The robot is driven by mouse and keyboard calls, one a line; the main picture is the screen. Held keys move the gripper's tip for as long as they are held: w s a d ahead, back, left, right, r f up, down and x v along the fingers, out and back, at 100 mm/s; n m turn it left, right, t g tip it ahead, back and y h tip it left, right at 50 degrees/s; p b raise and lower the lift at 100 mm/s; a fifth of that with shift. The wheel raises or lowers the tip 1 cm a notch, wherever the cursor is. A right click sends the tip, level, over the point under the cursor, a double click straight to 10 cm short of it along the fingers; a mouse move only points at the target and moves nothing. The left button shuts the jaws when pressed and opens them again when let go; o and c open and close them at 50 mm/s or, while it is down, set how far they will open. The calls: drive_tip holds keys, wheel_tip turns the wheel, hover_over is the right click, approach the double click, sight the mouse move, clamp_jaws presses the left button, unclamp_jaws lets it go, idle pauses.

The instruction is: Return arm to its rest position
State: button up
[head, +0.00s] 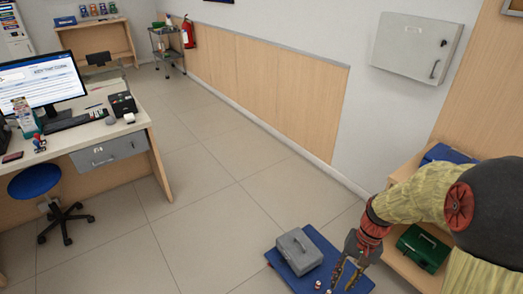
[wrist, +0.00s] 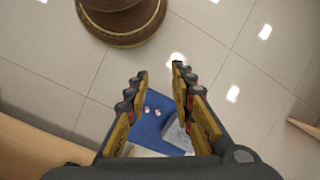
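My arm reaches in from the right of the head view and bends down, with my gripper (head: 344,282) at the lower edge, over the right part of a blue surface (head: 318,240). In the wrist view my gripper (wrist: 160,80) has its two fingers well apart, with nothing between them. Beyond and below the fingers lies the blue surface (wrist: 150,130), with small pale items (wrist: 152,110) and part of a grey box (wrist: 177,138) on it. I cannot tell the exact height of the gripper above the surface.
The grey box (head: 299,250) with a handle sits left of my gripper. A wooden shelf (head: 408,270) with a green box (head: 422,247) stands at right, partly behind my arm. A grey wall cabinet (head: 416,46) hangs above. Open tiled floor (head: 215,210) separates this from the desk (head: 95,135).

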drive_tip(key=s+a+r+n+t+h+p, duration=0.1)
drive_tip(key=s+r+t, duration=0.3)
drive_tip(key=r, duration=0.9)
drive_tip(key=s+a+r+n+t+h+p, duration=0.1)
drive_tip(key=s+r, duration=0.5)
drive_tip(key=r, duration=0.8)
drive_tip(key=a+n+t+p, duration=0.1)
drive_tip(key=a+n+t, duration=0.1)
drive_tip(key=a+t, duration=0.1)
drive_tip(key=shift+s+a+n+h, duration=0.15)
drive_tip(key=shift+s+n+h, duration=0.15)
drive_tip(key=shift+s+h, duration=0.1)
drive_tip(key=shift+c, duration=0.6)
